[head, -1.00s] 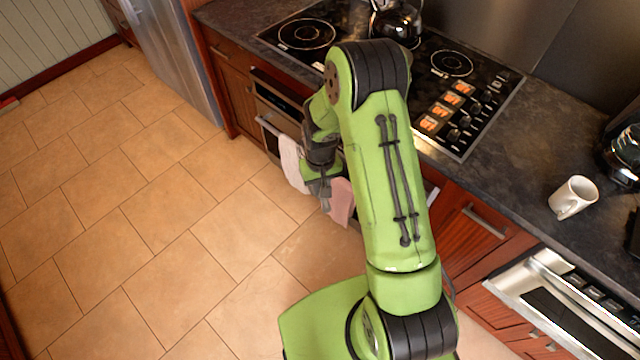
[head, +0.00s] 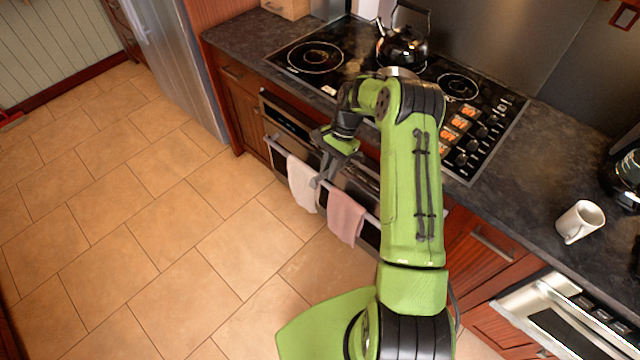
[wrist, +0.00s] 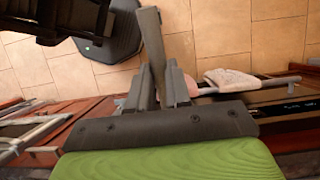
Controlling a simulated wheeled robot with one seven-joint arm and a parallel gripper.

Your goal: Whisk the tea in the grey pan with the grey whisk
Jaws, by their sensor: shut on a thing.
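My gripper (head: 322,168) is in front of the oven, near the towel rail. In the wrist view, my gripper (wrist: 160,85) is shut on a grey bar-like thing, likely the grey whisk (wrist: 151,35), which sticks out past the fingers. A pale grey rim, possibly of the grey pan (head: 398,72), shows just behind my arm on the cooktop. My arm hides most of it, and the tea inside cannot be seen.
A black kettle (head: 403,46) stands at the back of the black cooktop (head: 345,62). A white towel (head: 302,184) and a pink towel (head: 345,216) hang on the oven rail. The tiled floor is clear.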

